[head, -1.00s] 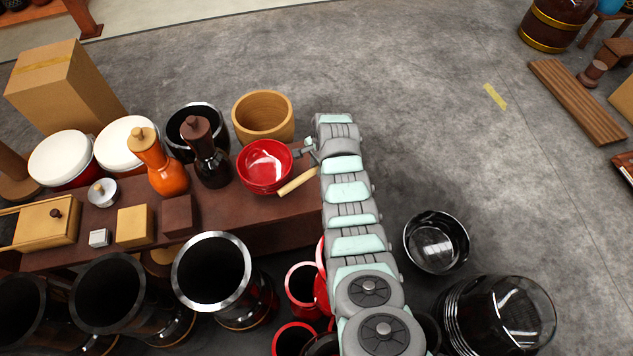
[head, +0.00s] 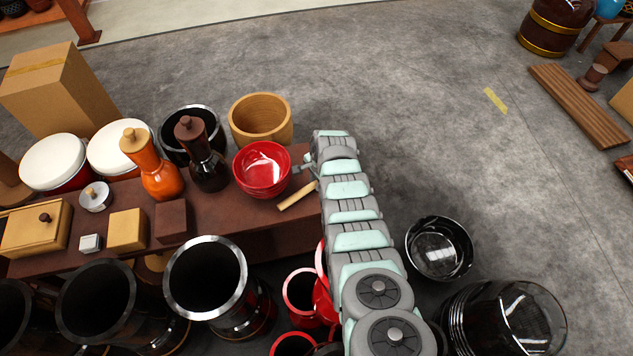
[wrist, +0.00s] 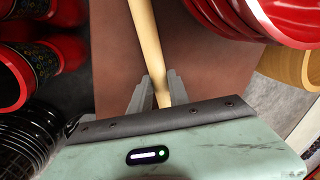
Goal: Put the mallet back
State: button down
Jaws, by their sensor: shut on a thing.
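The mallet (head: 297,196) shows as a pale wooden stick beside the red bowl, over the right end of the brown bench. In the wrist view the mallet's stick (wrist: 149,45) runs up from between my gripper's fingers (wrist: 158,92). My gripper (head: 309,182) is shut on the stick; in the head view my arm partly hides it. The mallet's head is not visible in either view. The red bowl (head: 262,170) stands on the bench left of my gripper and also shows at upper right in the wrist view (wrist: 270,18).
Red drums (head: 298,290) and large dark drums (head: 208,280) stand in front. A black bowl (head: 439,248) lies right of my arm.

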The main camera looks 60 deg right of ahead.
jog(key=c, duration=1.2)
grip_release()
jog(key=shift+c, duration=0.2)
jog(key=p+v, duration=0.6)
jog(key=v, duration=0.5)
jog(key=shift+r, duration=0.4)
jog(key=o, duration=0.3)
jog(key=shift+s+r, duration=0.1)
jog(key=shift+r, duration=0.1)
jog(key=o, duration=0.9)
